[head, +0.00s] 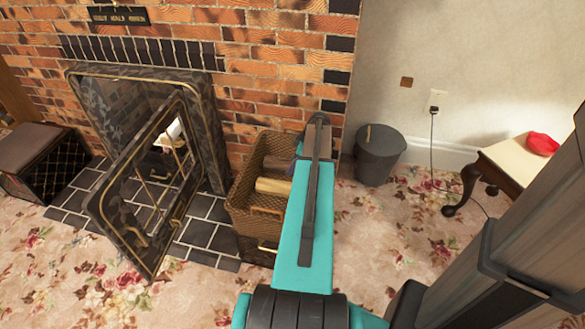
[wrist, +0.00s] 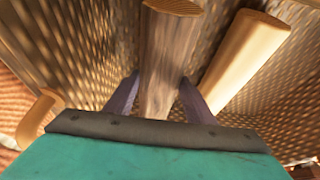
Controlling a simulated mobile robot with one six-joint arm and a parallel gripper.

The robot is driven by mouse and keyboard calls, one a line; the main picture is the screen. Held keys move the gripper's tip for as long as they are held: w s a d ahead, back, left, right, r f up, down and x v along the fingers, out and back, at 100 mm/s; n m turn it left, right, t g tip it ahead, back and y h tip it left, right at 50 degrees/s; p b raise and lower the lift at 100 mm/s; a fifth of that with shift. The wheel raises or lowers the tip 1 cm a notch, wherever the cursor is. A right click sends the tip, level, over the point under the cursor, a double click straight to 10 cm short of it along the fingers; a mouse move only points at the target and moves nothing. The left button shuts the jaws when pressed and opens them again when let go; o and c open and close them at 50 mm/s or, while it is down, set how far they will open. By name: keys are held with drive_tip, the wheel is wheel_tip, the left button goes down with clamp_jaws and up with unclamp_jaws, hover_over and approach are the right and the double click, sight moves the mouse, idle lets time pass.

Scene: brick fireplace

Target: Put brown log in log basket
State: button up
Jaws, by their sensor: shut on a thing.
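The brown log (wrist: 168,55) is between the two dark fingers of my gripper (wrist: 158,92) in the wrist view, and the gripper is shut on it. The log basket (head: 248,178), a brown woven box with handles, stands by the hearth in the head view. Its woven walls (wrist: 60,50) surround the log and fingers in the wrist view, so both are inside or just over it. A paler log (wrist: 243,47) lies to the right of the held log, apart from it. In the head view my arm hides most of my gripper and part of the basket.
An open fireplace screen door (head: 130,190) stands left of the basket. A grey bucket (head: 380,155) stands at its right, near the wall. A small table (head: 500,165) with a red item is farther right. A padded box (head: 35,165) is at far left.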

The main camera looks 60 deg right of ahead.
drive_tip(key=shift+f, duration=0.55)
drive_tip(key=shift+f, duration=0.15)
drive_tip(key=o, duration=1.5)
drive_tip(key=p+v, duration=0.2)
drive_tip(key=v, duration=1)
